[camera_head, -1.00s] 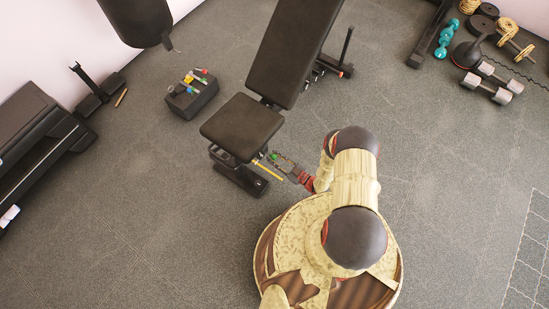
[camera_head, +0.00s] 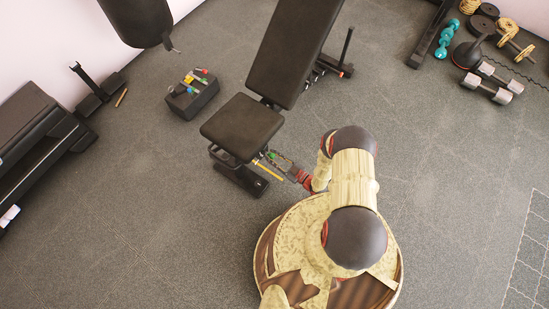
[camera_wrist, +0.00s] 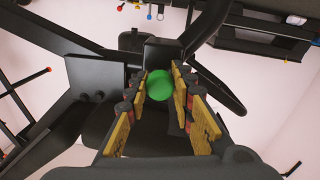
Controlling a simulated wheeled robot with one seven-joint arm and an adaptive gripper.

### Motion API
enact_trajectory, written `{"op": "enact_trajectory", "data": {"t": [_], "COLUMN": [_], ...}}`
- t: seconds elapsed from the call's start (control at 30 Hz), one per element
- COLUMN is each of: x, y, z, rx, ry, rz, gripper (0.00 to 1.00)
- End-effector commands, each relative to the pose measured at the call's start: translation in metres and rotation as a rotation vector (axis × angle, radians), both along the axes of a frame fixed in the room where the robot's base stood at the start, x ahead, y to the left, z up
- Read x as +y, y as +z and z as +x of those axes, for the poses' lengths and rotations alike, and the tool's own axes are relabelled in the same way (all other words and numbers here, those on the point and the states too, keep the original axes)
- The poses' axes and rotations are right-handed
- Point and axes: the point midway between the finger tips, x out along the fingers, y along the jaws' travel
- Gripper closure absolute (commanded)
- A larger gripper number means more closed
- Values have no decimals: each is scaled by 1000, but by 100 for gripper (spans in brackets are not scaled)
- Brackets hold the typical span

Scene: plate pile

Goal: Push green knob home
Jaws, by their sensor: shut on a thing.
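The green knob (camera_wrist: 159,85) is a round ball at the bench's dark frame, below the seat. In the wrist view it sits between the two yellow-and-black fingers of my gripper (camera_wrist: 162,92), which are shut on it. In the head view the knob (camera_head: 272,155) is a small green spot at the seat's right edge, with my gripper (camera_head: 279,160) reaching it from the right. The black bench seat (camera_head: 241,127) and tilted backrest (camera_head: 293,50) are above and behind. The knob's shaft is hidden.
A black box (camera_head: 192,96) with coloured handles stands left of the bench. Dumbbells (camera_head: 487,88) lie at the upper right.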

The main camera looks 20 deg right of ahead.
Motion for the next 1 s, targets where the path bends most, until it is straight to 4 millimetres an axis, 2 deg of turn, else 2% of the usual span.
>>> {"op": "enact_trajectory", "data": {"t": [0.1, 0.33, 0.37, 0.4, 0.7, 1.0], "x": [6, 6, 6, 6, 5, 4], "y": [0, 0, 0, 0, 0, 0], "z": [7, 8, 8, 8, 7, 6], "rx": [0, -1, -1, -2, 0, 0], "ry": [2, 3, 4, 3, 2, 0], "rz": [-1, -3, -3, -2, -1, 0], "gripper": [100, 100, 75, 73, 57, 57]}}
